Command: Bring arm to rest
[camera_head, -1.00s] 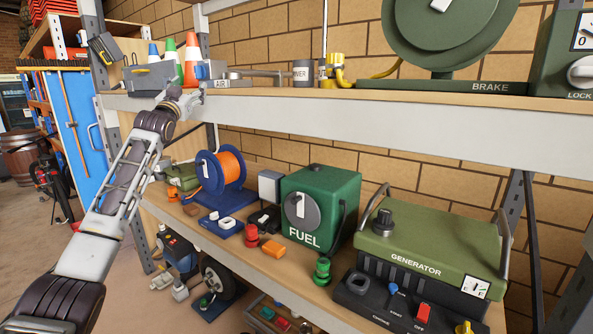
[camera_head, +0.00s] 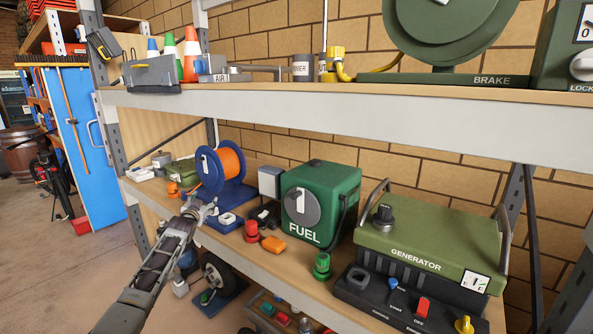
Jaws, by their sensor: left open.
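My left arm comes in from the lower left of the head view. Its gripper (camera_head: 199,208) is open and empty, in front of the middle shelf's edge, below the orange cable reel (camera_head: 231,163) on its blue stand. Whether its fingertips touch anything there I cannot tell. My right gripper is not in view.
The middle shelf holds a green FUEL can (camera_head: 325,200), a green generator (camera_head: 430,245), and red, orange and green small parts. The upper shelf edge (camera_head: 330,122) runs across above. A wheel (camera_head: 221,272) sits below. Open floor (camera_head: 60,270) lies at the left.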

